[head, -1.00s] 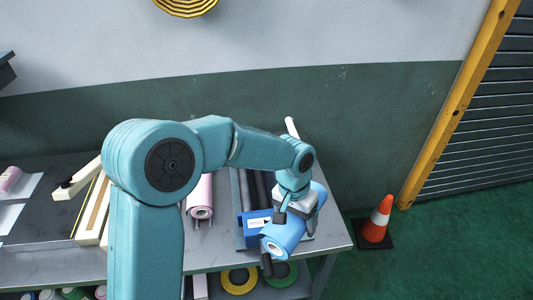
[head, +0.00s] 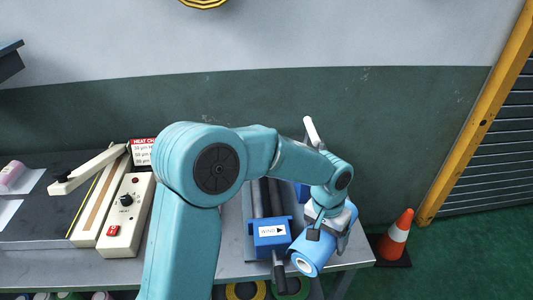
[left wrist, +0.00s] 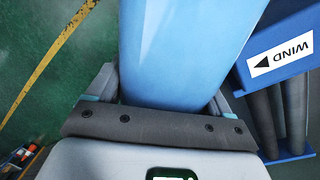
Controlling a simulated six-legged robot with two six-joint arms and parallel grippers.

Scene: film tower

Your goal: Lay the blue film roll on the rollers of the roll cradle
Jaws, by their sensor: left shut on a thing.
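The blue film roll (head: 308,256) is in my left gripper (head: 328,232), which is shut around it. The roll slants over the bench's right front corner, its hollow white-rimmed end toward me. In the left wrist view the roll (left wrist: 188,45) lies between the fingers and fills the upper middle. The roll cradle (head: 271,235) is just left of the roll, with a blue end block labelled WIND and dark rollers (head: 263,198) behind it. The cradle (left wrist: 282,35) also shows at the right of the left wrist view, apart from the roll. My right gripper is out of view.
A cream sealer box (head: 128,218) with a knob and red switch stands on the bench (head: 237,268), left of my arm. A pale rod (head: 312,131) sticks up behind my wrist. An orange cone (head: 397,238) stands on the green floor at right.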

